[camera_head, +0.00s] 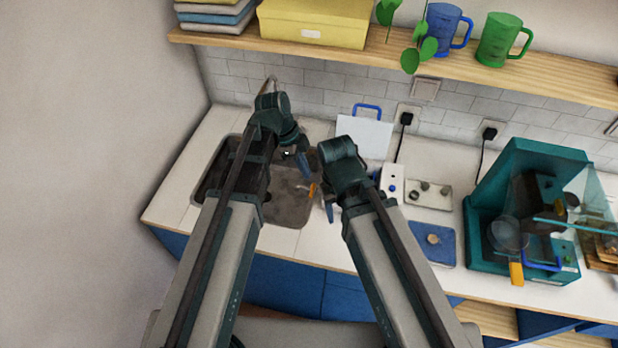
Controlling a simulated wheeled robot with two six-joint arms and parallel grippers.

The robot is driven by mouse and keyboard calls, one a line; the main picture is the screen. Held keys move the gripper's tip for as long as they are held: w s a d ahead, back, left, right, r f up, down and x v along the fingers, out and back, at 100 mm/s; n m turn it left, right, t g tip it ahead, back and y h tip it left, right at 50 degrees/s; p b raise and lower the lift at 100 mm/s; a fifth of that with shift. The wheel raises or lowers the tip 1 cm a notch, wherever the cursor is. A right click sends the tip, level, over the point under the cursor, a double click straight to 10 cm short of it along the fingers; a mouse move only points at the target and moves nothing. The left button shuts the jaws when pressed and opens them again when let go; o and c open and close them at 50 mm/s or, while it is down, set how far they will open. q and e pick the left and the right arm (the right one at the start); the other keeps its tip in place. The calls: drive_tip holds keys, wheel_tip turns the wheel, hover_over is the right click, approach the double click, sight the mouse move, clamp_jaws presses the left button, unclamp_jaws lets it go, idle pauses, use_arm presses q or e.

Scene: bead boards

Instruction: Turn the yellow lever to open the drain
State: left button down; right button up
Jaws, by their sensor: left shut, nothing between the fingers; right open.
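The yellow lever (312,190) is a small orange-yellow piece at the right side of the grey sink (290,208). My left gripper (305,168) is shut and empty above the sink, a little above the lever in the picture. I cannot tell whether it touches the lever. My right gripper (328,210) is open and empty, just right of and below the lever in the picture, by the sink's right edge. My arms cover much of the sink, and the drain cannot be made out.
A white board (364,138) with a blue handle leans on the tiled wall. A blue mat (432,244) and a teal machine (510,190) stand to the right. A wooden shelf (480,68) with a yellow box (312,22) and mugs hangs above. White counter lies bare at the left front.

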sight(312, 190)
use_arm(q)
drive_tip(key=b+x, duration=0.8)
drive_tip(key=x, duration=0.1)
drive_tip(key=shift+d+f+b, duration=0.15)
drive_tip(key=shift+f+b, duration=0.2)
drive_tip(key=shift+b, duration=0.05)
use_arm(e)
wheel_tip(312, 190, down, 9)
drive_tip(key=shift+f, duration=0.1)
drive_tip(key=shift+d, duration=0.15)
